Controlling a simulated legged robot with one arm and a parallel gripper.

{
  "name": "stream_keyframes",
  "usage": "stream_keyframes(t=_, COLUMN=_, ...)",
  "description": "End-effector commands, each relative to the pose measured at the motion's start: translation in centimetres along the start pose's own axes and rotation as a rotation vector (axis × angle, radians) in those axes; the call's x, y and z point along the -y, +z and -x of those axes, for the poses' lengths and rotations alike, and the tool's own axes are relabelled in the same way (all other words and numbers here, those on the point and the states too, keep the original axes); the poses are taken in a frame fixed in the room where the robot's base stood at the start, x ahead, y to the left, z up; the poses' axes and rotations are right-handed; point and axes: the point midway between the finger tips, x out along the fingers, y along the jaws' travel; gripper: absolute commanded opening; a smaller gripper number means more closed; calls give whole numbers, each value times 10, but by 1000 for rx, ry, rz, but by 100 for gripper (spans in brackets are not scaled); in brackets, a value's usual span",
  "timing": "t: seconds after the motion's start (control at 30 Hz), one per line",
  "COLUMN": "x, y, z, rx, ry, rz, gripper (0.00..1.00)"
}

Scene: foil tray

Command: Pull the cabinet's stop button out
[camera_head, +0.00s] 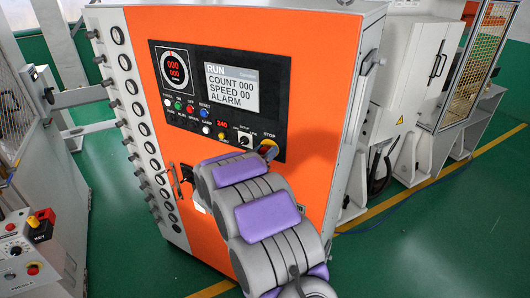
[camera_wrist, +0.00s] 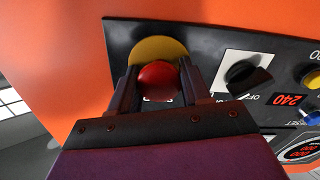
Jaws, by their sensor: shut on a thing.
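The red stop button (camera_wrist: 158,76) sits in front of a round yellow plate (camera_wrist: 160,48) on the black control panel. My gripper (camera_wrist: 157,82) has one finger on each side of the red button and is shut on it. In the head view, my gripper (camera_head: 266,152) reaches the panel's lower right corner, under the STOP label, and my arm hides most of the button. The orange cabinet (camera_head: 320,100) stands upright in front of me. How far out the button stands cannot be told.
A black rotary switch (camera_wrist: 245,77) on a white plate is close beside the gripper. The panel's display (camera_head: 230,90) reads RUN, COUNT 000. A cabinet door handle (camera_head: 175,182) is at left. A white machine (camera_head: 405,75) stands at right; green floor is free before it.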

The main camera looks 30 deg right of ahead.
Motion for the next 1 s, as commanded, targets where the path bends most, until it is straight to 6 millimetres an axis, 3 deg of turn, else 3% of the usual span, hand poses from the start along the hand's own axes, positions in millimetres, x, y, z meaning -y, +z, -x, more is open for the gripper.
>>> stream_keyframes(t=0.63, x=2, y=-4, z=19, rx=-8, ry=-4, rz=-1, gripper=0)
stream_keyframes(t=0.67, x=2, y=-4, z=19, rx=-8, ry=-4, rz=-1, gripper=47)
stream_keyframes(t=0.9, x=2, y=-3, z=18, rx=-6, ry=-2, rz=0, gripper=70)
stream_keyframes(t=1.0, x=1, y=-1, z=15, rx=-3, ry=-1, rz=0, gripper=71)
